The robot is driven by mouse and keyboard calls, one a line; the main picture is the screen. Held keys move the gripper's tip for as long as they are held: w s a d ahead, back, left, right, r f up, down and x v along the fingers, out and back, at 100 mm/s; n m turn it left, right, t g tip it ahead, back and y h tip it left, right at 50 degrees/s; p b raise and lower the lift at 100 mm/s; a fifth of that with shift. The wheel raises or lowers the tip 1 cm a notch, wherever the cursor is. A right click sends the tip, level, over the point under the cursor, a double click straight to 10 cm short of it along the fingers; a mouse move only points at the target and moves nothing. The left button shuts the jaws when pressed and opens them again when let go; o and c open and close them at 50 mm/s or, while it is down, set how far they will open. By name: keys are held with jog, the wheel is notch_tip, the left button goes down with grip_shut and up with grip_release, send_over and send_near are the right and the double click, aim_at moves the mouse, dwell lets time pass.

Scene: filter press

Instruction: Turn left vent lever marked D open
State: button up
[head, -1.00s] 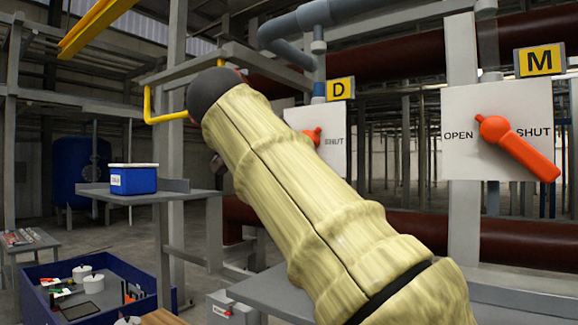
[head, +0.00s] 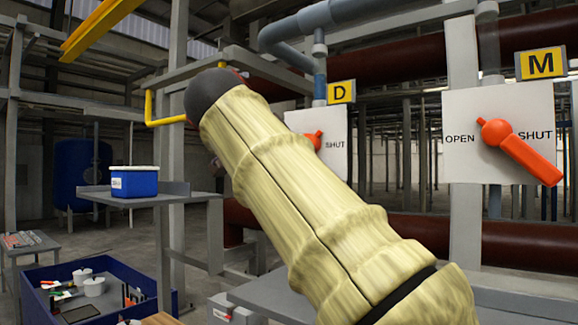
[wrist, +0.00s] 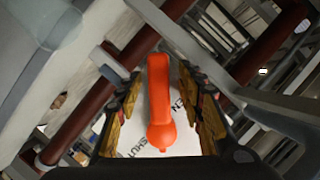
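The D lever is orange-red, and its hub (head: 315,139) shows at the edge of my arm in the head view. Its white plate (head: 334,126) reads SHUT on the right, below the yellow D sign (head: 341,92). My arm hides most of the lever and the plate's left part there. In the wrist view the lever's handle (wrist: 159,90) points up from its round hub, with the plate behind it. My gripper (wrist: 161,88) is open, one finger on each side of the handle, with gaps visible on both sides. The head view hides my gripper.
The M lever (head: 520,152) on its own plate stands to the right, its handle pointing down-right. Dark red pipes (head: 410,50) and grey posts surround the plates. A blue box (head: 134,182) sits on a shelf at left, above a blue bin (head: 40,275) of items.

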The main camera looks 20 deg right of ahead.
jog(key=v, duration=1.1)
jog(key=shift+s, duration=0.2)
jog(key=shift+a, duration=0.15)
